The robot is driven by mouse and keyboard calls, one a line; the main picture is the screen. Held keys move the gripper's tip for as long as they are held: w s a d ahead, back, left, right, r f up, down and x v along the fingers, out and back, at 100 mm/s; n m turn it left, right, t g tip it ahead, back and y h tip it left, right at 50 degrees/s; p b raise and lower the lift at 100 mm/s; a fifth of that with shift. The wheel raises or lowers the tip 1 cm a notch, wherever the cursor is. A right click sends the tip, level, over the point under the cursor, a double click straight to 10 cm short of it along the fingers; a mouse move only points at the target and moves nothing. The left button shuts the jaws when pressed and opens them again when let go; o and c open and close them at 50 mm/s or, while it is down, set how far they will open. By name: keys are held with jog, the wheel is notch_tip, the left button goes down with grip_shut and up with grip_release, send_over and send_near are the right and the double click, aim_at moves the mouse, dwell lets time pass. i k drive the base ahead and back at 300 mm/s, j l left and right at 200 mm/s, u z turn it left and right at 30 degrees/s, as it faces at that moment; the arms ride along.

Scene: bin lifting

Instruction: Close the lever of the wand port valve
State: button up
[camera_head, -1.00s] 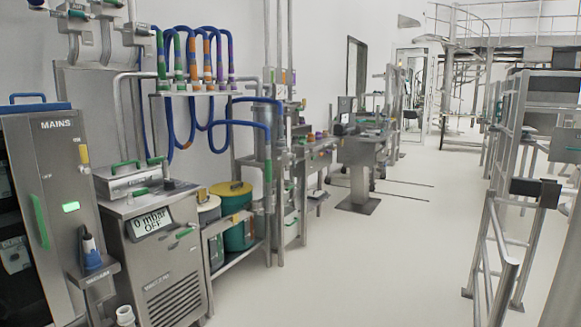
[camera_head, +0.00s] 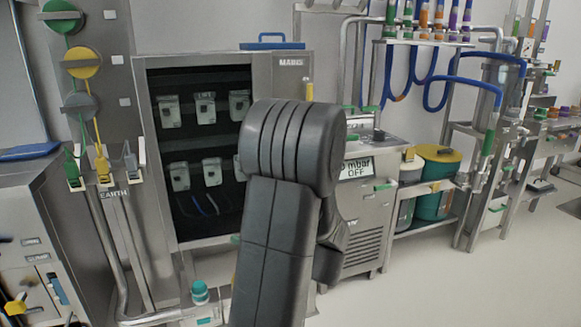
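I cannot tell for sure which part is the wand port valve, or whether its lever is open. Small green handles show on top of the steel unit (camera_head: 372,205) with the display reading "0 mbar OFF", and another green handle (camera_head: 385,187) is on its front. A blue hose (camera_head: 470,82) runs right to a green-banded fitting (camera_head: 488,140) on an upright pipe. My dark arm links stand in the middle of the view and hide part of this unit. My gripper is not in view.
Yellow and green cables hang at the EARTH post (camera_head: 112,195) on the left. Lidded drums (camera_head: 435,170) sit on a low shelf. The floor (camera_head: 470,285) at lower right is clear.

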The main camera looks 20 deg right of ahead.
aim_at(524, 137)
jog(key=i+l+z, duration=0.15)
jog(key=z, duration=0.3)
jog(key=i+l+z, duration=0.2)
jog(key=l+z, duration=0.25)
jog(key=i+z, duration=0.2)
jog(key=z, duration=0.25)
jog(key=i+l+z, duration=0.1)
jog(key=i+z, duration=0.15)
jog(key=z, duration=0.2)
jog(key=i+l+z, duration=0.25)
jog(key=i+z, duration=0.15)
jog(key=i, duration=0.3)
jog(key=i+z, duration=0.4)
jog(key=i, duration=0.35)
jog(key=i+u, duration=0.2)
jog(key=i, duration=0.3)
jog(key=i+u, duration=0.25)
jog(key=i, duration=0.25)
jog(key=i+u, duration=0.2)
jog(key=i, duration=0.3)
jog(key=i+l+u, duration=0.25)
jog(key=i, duration=0.2)
